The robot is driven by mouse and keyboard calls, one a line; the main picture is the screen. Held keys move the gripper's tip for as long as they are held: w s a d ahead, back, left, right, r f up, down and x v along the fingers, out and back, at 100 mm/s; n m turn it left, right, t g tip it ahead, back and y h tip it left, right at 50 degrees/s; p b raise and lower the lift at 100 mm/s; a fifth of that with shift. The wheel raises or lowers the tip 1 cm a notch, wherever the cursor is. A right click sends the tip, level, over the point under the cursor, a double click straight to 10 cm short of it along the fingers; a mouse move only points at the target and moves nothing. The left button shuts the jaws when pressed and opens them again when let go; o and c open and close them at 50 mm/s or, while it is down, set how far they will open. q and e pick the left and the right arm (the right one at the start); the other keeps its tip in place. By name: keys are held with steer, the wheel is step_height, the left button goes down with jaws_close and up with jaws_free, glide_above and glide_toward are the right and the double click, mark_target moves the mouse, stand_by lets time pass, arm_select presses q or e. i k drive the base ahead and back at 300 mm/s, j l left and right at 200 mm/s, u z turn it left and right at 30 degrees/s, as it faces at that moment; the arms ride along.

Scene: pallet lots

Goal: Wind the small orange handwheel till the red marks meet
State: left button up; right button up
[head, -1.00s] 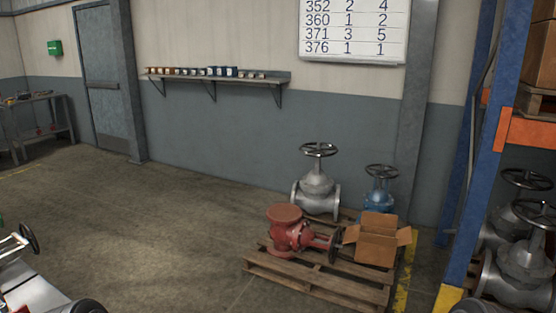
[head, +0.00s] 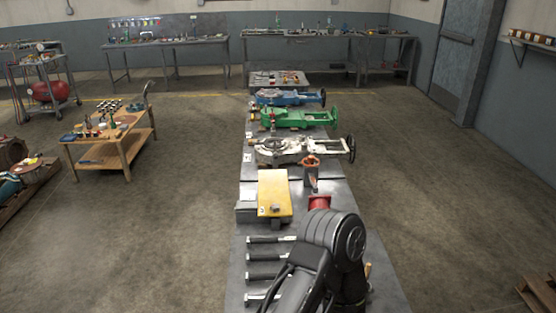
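A long grey workbench (head: 261,192) runs away from me, with valves lying along it. A small upright orange-red piece (head: 310,172) stands on it right of the middle; I cannot tell whether it has a handwheel. No red marks can be made out. Neither gripper's fingers show.
A yellow box-like piece (head: 273,195) and several dark bars (head: 268,257) lie on the near bench. A wooden cart (head: 108,150) stands left. More benches (head: 175,47) line the back wall. Floor on the right is clear up to a pallet (head: 538,295).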

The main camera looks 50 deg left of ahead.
mark_target(310, 159)
steer(key=u, duration=1.45)
steer(key=z, duration=0.95)
steer(key=i+l+z, duration=0.1)
steer(key=l, duration=0.25)
steer(key=i+l+z, duration=0.1)
steer(key=l, duration=0.25)
steer(key=i+l+z, duration=0.1)
steer(key=l, duration=0.2)
steer(key=i+l+z, duration=0.15)
steer(key=l, duration=0.2)
steer(key=i+l+z, duration=0.15)
steer(key=i+l, duration=0.25)
steer(key=i+l+z, duration=0.15)
steer(key=i+l, duration=0.15)
steer(key=i, duration=0.35)
steer(key=i+u, duration=1)
steer(key=u, duration=0.15)
steer(key=i+j+u, duration=0.25)
steer(key=i+u, duration=0.55)
steer(key=i, duration=0.2)
steer(key=i+u, duration=0.4)
steer(key=i+l+u, duration=0.45)
steer(key=i, duration=0.15)
steer(key=i+j+u, duration=0.2)
steer(key=i, duration=0.3)
steer(key=l, duration=0.1)
